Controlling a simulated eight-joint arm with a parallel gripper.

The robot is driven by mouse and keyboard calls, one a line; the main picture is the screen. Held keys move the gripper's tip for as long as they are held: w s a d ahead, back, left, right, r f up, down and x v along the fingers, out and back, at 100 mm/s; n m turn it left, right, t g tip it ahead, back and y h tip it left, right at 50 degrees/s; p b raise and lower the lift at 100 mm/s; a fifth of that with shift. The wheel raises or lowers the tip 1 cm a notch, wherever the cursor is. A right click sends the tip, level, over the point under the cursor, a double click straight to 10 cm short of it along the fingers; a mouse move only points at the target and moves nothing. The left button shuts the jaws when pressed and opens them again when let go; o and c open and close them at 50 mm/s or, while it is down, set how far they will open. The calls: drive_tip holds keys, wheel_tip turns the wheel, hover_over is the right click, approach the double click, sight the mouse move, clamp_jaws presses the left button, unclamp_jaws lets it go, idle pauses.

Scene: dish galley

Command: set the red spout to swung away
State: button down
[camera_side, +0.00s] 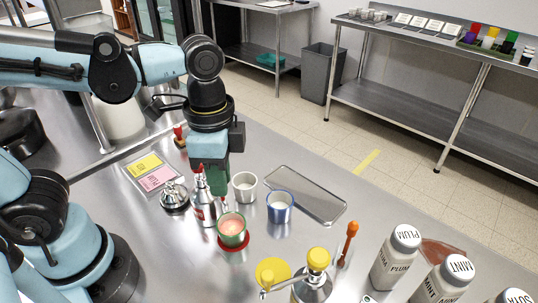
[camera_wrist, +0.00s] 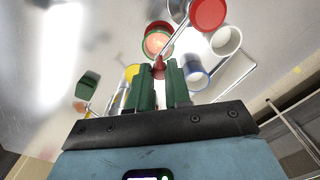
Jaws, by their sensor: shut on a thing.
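A steel dispenser with a red label (camera_side: 205,210) stands left of the cups in the side view. My gripper (camera_side: 213,190) is at its top and hides much of it. In the wrist view the dispenser's red top (camera_wrist: 208,14) shows at the upper edge. A thin steel spout runs from it to a red tip (camera_wrist: 158,66). The green fingers of my gripper (camera_wrist: 161,80) are closed on this red spout near its tip. A green cup with pinkish contents (camera_side: 232,228) stands on a red coaster (camera_side: 233,247). In the wrist view the spout passes beside this cup (camera_wrist: 158,42).
A white cup (camera_side: 244,187) and a blue-rimmed cup (camera_side: 280,207) stand close right of my gripper. A yellow-topped dispenser (camera_side: 318,260), an orange-handled tool (camera_side: 350,235) and labelled bottles (camera_side: 397,255) stand nearer the camera. A steel tray (camera_side: 320,203) lies behind.

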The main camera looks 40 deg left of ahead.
drive_tip(key=s+a+m, duration=0.4)
drive_tip(key=s+m, duration=0.2)
drive_tip(key=m, duration=0.6)
drive_tip(key=shift+a, duration=0.15)
idle(0.6)
drive_tip(key=c, duration=1.1)
unclamp_jaws()
drive_tip(key=shift+o, duration=0.2)
wheel_tip(320, 180, up, 12)
